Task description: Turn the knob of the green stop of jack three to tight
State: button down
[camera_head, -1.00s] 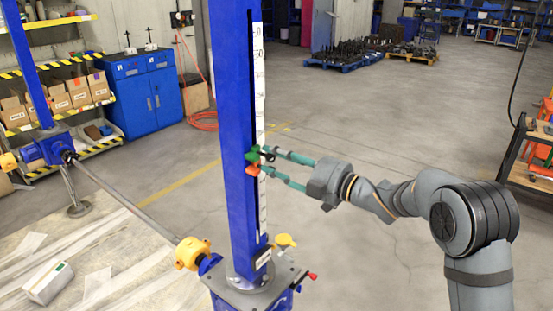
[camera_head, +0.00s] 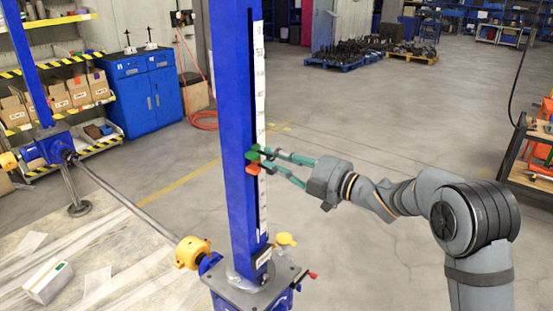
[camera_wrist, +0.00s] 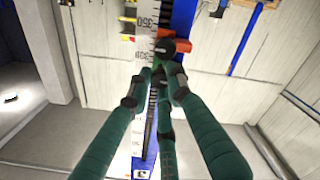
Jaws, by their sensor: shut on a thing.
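The blue column of the near jack (camera_head: 236,120) stands upright in the head view, with a white scale (camera_head: 259,90) on its right face. A small green stop (camera_head: 252,155) sits on the column, just above an orange stop (camera_head: 253,169). My gripper (camera_head: 266,158) reaches in from the right, its green fingers shut at the green stop's knob. The knob is mostly hidden by the fingertips. In the wrist view the fingers (camera_wrist: 156,84) converge in front of the scale (camera_wrist: 146,40); the orange stop (camera_wrist: 183,46) shows beside them. I cannot read the knob's turn.
A yellow knob (camera_head: 285,240) and a red-tipped lever (camera_head: 312,275) are low on the jack's base. A shaft (camera_head: 125,205) runs left to another blue jack (camera_head: 50,148). The floor right of the column is open.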

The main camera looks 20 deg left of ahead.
jog(key=shift+f, duration=0.1)
jog(key=m, duration=0.4)
jog(key=shift+b, duration=0.35)
jog(key=shift+m, duration=2.4)
jog(key=c, duration=1.6)
grip_release()
